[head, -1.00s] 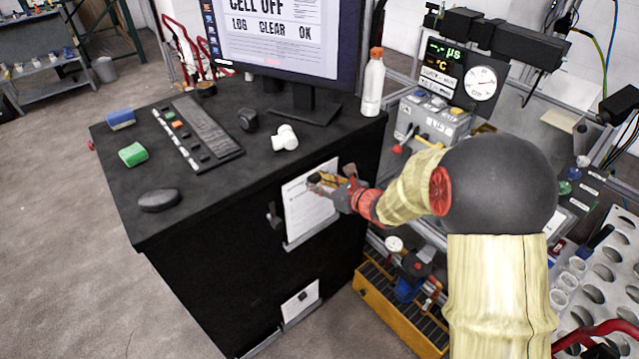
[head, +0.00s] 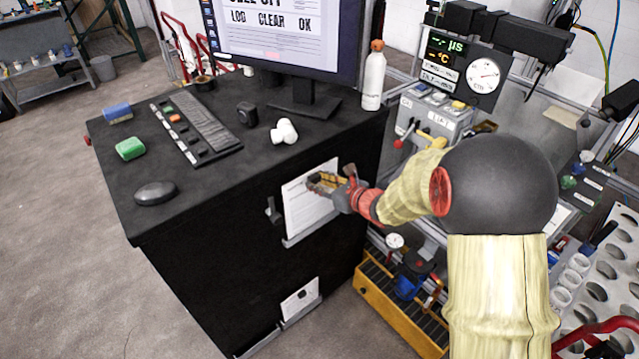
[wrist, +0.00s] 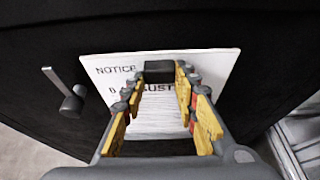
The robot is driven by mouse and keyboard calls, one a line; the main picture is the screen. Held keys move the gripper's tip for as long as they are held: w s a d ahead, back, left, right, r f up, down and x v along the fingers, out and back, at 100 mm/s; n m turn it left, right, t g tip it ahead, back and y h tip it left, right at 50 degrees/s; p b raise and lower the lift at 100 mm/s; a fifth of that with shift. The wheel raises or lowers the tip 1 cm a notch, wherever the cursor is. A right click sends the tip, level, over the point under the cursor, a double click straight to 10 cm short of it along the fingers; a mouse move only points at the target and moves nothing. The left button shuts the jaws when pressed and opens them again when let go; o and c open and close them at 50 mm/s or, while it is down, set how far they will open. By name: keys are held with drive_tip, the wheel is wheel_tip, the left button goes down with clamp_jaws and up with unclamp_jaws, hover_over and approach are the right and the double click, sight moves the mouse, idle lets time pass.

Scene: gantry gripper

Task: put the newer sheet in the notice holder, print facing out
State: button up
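A white printed sheet (head: 303,213) stands upright against the dark front of the cabinet, its print facing out. In the wrist view the sheet (wrist: 105,58) reads "NOTICE" with a partly covered line ending "UST". A black block (wrist: 159,71) sits over its upper middle. A second, smaller-looking white sheet (head: 299,301) is low on the same front; its print is too small to read. My gripper (head: 322,182) is in front of the upper sheet. In the wrist view my gripper (wrist: 159,80) has its fingers apart on either side of the block, and covers part of the sheet.
A metal lever or hook (wrist: 66,92) sticks out left of the sheet. A ledge (head: 312,230) runs under the upper sheet. A keypad (head: 195,128), mouse (head: 155,192), bottle (head: 373,77) and monitor (head: 285,35) are on the cabinet top. A yellow tray (head: 390,308) stands at lower right.

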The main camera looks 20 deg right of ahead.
drive_tip(key=o, duration=0.5)
drive_tip(key=shift+o, duration=0.2)
drive_tip(key=v, duration=1.2)
drive_tip(key=shift+n, duration=0.3)
